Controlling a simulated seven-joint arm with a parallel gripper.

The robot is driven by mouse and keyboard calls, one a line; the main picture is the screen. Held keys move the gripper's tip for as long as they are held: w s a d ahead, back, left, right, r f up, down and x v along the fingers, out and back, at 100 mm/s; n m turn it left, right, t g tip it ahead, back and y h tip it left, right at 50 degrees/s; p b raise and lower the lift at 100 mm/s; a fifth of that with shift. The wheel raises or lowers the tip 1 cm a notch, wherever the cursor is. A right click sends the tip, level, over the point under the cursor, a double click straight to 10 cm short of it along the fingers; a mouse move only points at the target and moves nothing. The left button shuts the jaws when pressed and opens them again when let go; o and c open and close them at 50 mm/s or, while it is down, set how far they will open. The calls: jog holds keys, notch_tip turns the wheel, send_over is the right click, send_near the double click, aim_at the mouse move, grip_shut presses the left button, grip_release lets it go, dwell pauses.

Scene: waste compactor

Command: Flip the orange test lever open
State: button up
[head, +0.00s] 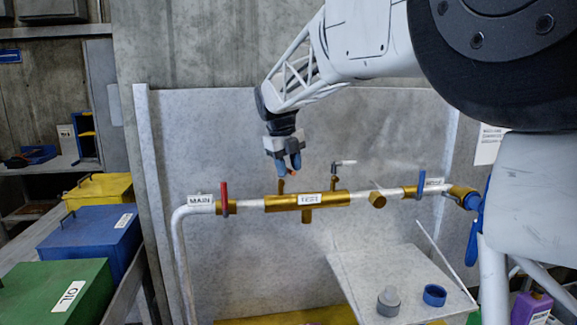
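A brass block (275,203) labelled TEST sits on the horizontal pipe. A short brass stub (281,187) rises from its left part. A small orange bit (292,172), perhaps part of the orange test lever, shows at the fingertips of my gripper (288,168). The rest of the lever is hidden or too small to make out. My gripper points down just above the left stub, with blue fingertips close to the orange bit. I cannot tell whether the fingers touch or hold it.
A red lever (224,198) stands by the MAIN label, left of the block. A small grey-handled tap (343,163) rises right of my gripper. A blue lever (420,185) stands further right. A tilted grey shelf (375,265) below holds a grey fitting (388,301) and a blue ring (434,295).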

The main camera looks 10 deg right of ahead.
jog(key=shift+r, duration=0.1)
notch_tip(320, 180, up, 8)
jog(key=a, duration=0.1)
jog(key=shift+s+a+f, duration=0.2)
jog(key=shift+s, duration=0.05)
dwell(0.5)
jog(key=shift+c, duration=0.3)
jog(key=shift+d, duration=0.15)
grip_shut()
jog(key=d+n, duration=0.1)
jog(key=w+d+n, duration=0.1)
jog(key=n, duration=0.1)
jog(key=shift+r+n+g+y, duration=0.2)
jog(key=shift+n+g+y, duration=0.1)
jog(key=shift+y, duration=0.1)
jog(key=w+d+r+n+y, duration=0.1)
jog(key=d+n+y, duration=0.1)
jog(key=d+n, duration=0.2)
jog(key=w+d+r+n+g+y, duration=0.1)
jog(key=d+n, duration=0.3)
jog(key=n, duration=0.6)
jog(key=shift+w+d+r+y, duration=0.15)
jog(key=shift+w+r+y, duration=0.35)
jog(key=shift+y, duration=0.2)
